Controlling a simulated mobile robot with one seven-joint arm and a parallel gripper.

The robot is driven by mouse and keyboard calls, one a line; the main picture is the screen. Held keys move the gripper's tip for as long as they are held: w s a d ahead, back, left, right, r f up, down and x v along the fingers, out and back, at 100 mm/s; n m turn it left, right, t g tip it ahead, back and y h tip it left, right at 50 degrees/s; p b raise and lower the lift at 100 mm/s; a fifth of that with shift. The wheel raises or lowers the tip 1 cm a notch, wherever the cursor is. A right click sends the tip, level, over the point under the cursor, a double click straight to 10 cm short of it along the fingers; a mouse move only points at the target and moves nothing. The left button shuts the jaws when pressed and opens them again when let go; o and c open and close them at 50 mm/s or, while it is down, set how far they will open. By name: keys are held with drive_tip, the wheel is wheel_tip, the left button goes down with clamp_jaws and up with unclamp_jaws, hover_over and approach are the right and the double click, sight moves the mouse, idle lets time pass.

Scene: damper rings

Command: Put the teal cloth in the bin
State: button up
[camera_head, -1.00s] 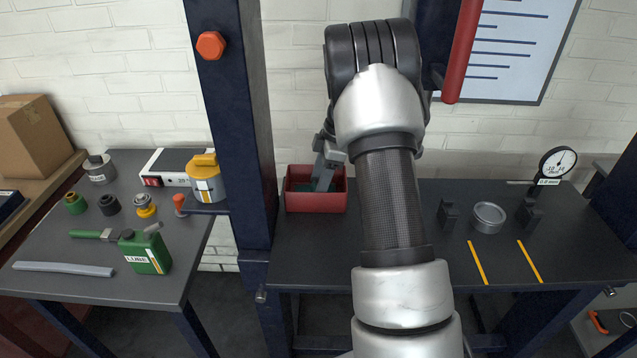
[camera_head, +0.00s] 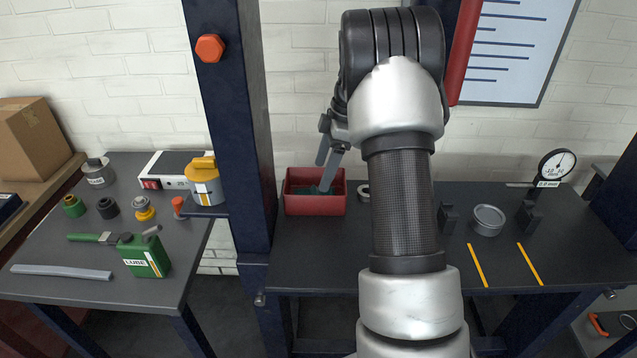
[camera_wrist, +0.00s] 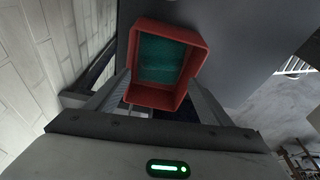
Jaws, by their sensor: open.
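The red bin (camera_head: 314,204) stands on the dark bench beside the blue post. The teal cloth (camera_wrist: 161,60) lies inside the bin in the wrist view, spread over its floor; in the head view only a sliver of teal shows behind the bin's front wall. My gripper (camera_head: 323,176) is open above the bin, its fingers apart and angled down toward it. In the wrist view the fingers show on both sides of the bin (camera_wrist: 134,84), with nothing held between them.
A small grey ring (camera_head: 364,191) sits right of the bin, partly behind my arm. A round metal tin (camera_head: 487,220) lies between black blocks, near a dial gauge (camera_head: 556,165). The left table holds a green lube can (camera_head: 145,257) and a yellow-lidded pot (camera_head: 204,182).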

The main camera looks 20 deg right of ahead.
drive_tip(key=v, duration=1.1)
drive_tip(key=shift+p, duration=0.35)
drive_tip(key=shift+d, duration=0.1)
clamp_jaws()
drive_tip(key=shift+r, duration=0.1)
idle(0.8)
wheel_tip(320, 180, up, 12)
drive_tip(key=p, duration=1)
idle(0.4)
idle(0.4)
